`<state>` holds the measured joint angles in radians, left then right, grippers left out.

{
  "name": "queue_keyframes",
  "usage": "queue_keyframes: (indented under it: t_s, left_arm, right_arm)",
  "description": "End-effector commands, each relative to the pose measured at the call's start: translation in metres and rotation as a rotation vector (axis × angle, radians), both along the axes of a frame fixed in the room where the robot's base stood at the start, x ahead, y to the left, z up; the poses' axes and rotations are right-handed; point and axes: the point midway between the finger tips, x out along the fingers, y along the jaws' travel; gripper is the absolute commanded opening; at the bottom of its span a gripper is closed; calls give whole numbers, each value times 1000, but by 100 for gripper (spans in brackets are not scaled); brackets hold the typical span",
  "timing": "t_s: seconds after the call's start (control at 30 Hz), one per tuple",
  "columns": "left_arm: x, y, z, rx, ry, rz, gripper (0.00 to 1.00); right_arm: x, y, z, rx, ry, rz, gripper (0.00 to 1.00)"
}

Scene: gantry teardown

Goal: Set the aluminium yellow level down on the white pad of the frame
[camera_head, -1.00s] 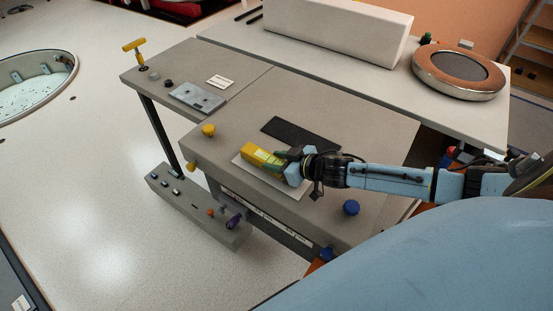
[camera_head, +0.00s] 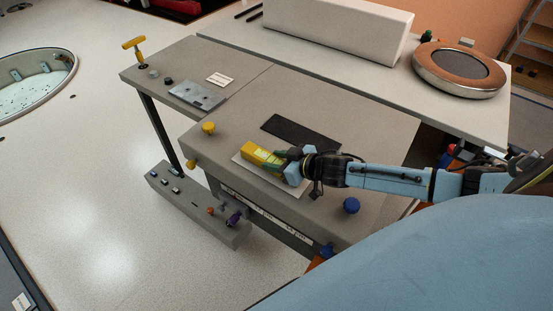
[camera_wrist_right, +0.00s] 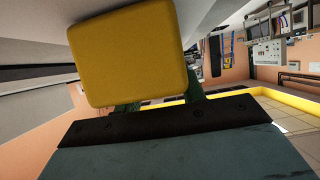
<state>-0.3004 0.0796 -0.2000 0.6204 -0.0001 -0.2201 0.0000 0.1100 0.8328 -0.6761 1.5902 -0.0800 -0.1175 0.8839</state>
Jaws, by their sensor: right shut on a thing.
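The yellow level (camera_head: 261,155) is a short yellow block over the white pad (camera_head: 270,178) of the grey frame in the head view. My right gripper (camera_head: 284,157) is shut on its right end. The level looks low over the pad; I cannot tell whether it touches. In the right wrist view the level's yellow end (camera_wrist_right: 130,55) fills the upper left, with the dark green fingers (camera_wrist_right: 192,90) partly hidden behind it. The pad shows in front of and below the level in the head view. My left gripper is not in view.
On the frame (camera_head: 345,110) a black strip (camera_head: 300,132) lies behind the pad. A yellow knob (camera_head: 208,128) stands to its left and a blue knob (camera_head: 351,205) to its right. A metal plate (camera_head: 198,95) lies further left. A long grey box (camera_head: 338,30) stands behind.

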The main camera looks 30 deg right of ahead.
Motion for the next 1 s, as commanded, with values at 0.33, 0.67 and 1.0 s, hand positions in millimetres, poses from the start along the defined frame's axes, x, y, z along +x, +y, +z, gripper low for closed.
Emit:
queue_keyframes:
  t_s: [0.33, 0.67, 1.0]
  left_arm:
    - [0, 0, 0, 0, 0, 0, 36]
    - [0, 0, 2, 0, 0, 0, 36]
    - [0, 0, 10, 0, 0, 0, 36]
  right_arm:
    - [0, 0, 0, 0, -1, 0, 65]
    - [-9, -4, 2, -2, 4, -1, 65]
    - [-52, -21, 25, -2, 4, 0, 65]
